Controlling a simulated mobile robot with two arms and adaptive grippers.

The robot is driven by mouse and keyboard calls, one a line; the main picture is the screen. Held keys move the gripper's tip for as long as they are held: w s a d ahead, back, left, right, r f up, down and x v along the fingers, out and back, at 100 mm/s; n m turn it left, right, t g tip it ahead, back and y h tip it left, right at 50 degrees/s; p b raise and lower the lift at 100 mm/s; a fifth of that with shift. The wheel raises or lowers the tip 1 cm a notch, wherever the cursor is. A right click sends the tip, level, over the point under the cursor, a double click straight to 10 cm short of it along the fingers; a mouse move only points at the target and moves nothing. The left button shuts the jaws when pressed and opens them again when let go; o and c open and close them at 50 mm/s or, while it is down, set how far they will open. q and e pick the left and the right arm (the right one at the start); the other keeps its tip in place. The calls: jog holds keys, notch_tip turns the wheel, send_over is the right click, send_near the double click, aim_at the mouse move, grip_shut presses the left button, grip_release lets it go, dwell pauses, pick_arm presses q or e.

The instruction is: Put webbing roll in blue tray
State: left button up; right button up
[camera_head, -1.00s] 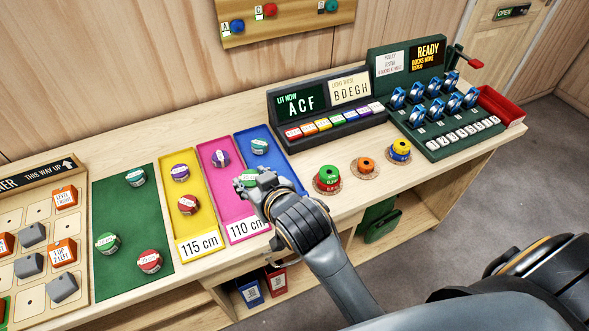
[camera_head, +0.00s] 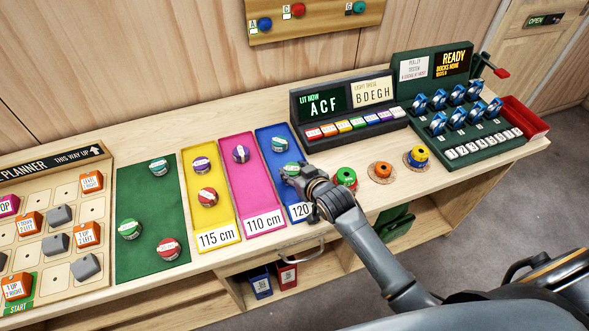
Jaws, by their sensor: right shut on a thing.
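The blue tray (camera_head: 264,139) is the right one of three long trays on the bench, with a "120" label at its front end. A teal webbing roll (camera_head: 280,144) sits in its far half. My right gripper (camera_head: 290,172) is over the blue tray, just in front of that roll, and is shut on a green webbing roll (camera_head: 291,168). The fingers hide most of the held roll. I cannot tell whether it touches the tray floor. My left gripper is not in view.
The pink tray (camera_head: 256,205) holds one purple roll (camera_head: 241,153). The yellow tray (camera_head: 222,218) holds a purple and a red roll. Several rolls lie on the green mat (camera_head: 140,195). A lit display box (camera_head: 345,105) stands behind; spools (camera_head: 382,170) sit to the right.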

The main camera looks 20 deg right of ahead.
jog(key=shift+f, duration=0.2)
jog(key=shift+f, duration=0.2)
jog(key=o, duration=1.1)
jog(key=shift+o, duration=0.2)
jog(key=shift+r, duration=0.1)
jog(key=shift+r, duration=0.2)
jog(key=v, duration=1.2)
jog(key=shift+s+f+b, duration=0.1)
jog(key=shift+b, duration=0.3)
